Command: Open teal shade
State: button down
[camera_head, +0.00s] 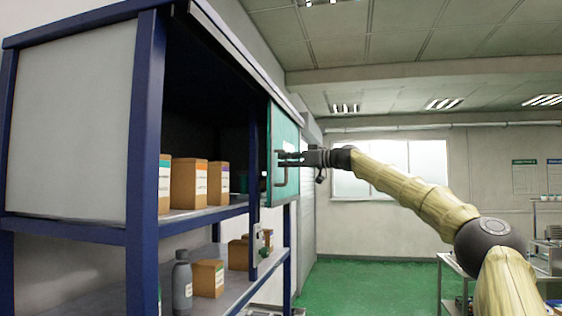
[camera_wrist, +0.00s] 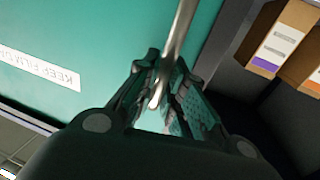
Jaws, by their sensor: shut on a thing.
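The teal shade (camera_head: 285,140) is a flat panel on the front of the blue-framed cabinet, at its far right end in the head view. It fills the upper left of the wrist view (camera_wrist: 100,40) and carries a white label. A metal bar handle (camera_wrist: 181,35) stands out from the panel near its edge. My gripper (camera_head: 290,157) is at the handle. In the wrist view the fingers (camera_wrist: 163,95) are closed around the bar. The left part of the cabinet front is uncovered.
Brown boxes (camera_head: 189,183) stand on the upper shelf in the uncovered opening; several also show in the wrist view (camera_wrist: 278,38). A grey bottle (camera_head: 182,283) and more boxes are on the lower shelf. A metal cart (camera_head: 455,268) stands at right. Green floor is clear beyond.

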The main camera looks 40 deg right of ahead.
jog(key=c, duration=1.5)
grip_release()
jog(key=shift+s, duration=0.1)
jog(key=shift+d+v, duration=0.15)
jog(key=shift+v, duration=2.95)
jog(key=shift+d+v, duration=0.15)
jog(key=shift+v, duration=2.9)
jog(key=shift+f, duration=0.1)
